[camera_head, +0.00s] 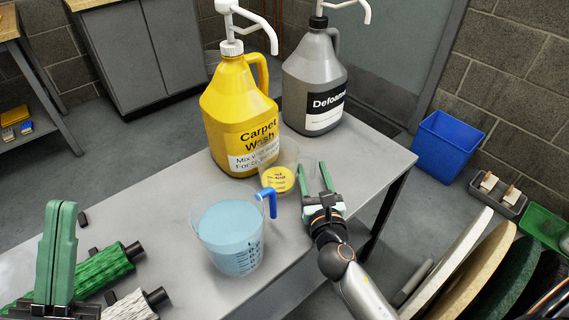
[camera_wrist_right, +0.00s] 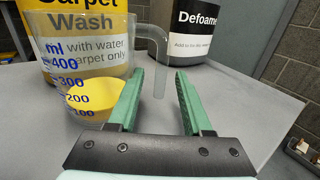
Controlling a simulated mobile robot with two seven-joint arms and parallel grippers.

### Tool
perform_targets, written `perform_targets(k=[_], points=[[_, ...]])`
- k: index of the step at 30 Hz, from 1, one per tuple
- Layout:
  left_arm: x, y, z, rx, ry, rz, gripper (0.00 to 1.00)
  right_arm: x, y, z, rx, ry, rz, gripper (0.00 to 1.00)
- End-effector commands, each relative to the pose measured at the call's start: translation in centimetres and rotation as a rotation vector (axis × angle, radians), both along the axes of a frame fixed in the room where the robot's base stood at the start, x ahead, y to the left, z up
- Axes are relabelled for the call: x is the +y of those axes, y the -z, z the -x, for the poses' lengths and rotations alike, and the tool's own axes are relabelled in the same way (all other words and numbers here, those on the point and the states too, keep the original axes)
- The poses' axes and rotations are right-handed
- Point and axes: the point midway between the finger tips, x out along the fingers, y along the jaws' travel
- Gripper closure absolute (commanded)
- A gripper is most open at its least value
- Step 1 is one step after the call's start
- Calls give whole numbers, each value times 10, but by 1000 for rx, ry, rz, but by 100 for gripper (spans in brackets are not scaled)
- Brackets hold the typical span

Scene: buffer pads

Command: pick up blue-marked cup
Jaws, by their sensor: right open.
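The blue-marked cup (camera_head: 291,160) is a small clear cup with yellow in its bottom, standing on the grey table in front of the yellow jug. In the right wrist view the cup (camera_wrist_right: 52,88) shows blue ml marks, and its clear handle (camera_wrist_right: 160,60) hangs between my fingertips as seen from the wrist. My right gripper (camera_head: 313,168) is open, just right of the cup; it also shows in the right wrist view (camera_wrist_right: 159,76). Contact with the handle cannot be told. My left gripper (camera_head: 60,215) is at the lower left, far from the cup; its finger gap is unclear.
A larger jug (camera_head: 228,235) with pale blue liquid and a blue handle stands close in front of the cup. The yellow Carpet Wash jug (camera_head: 235,105) and grey Defoamer jug (camera_head: 312,85) stand behind. Green and white rollers (camera_head: 100,270) lie left. The table's right edge is near.

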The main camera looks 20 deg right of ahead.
Motion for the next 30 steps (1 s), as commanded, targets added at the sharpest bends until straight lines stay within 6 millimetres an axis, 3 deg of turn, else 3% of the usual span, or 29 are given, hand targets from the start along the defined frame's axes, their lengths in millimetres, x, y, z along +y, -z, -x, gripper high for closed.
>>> perform_targets(k=[9,22,30], points=[[-1,1,0,2,3,-1,100,1,0,1,0,0,0,51],[-1,1,0,5,3,-2,100,1,0,0,0,0,0,100],[0,2,0,5,2,-2,100,1,0,0,0,0,0,100]])
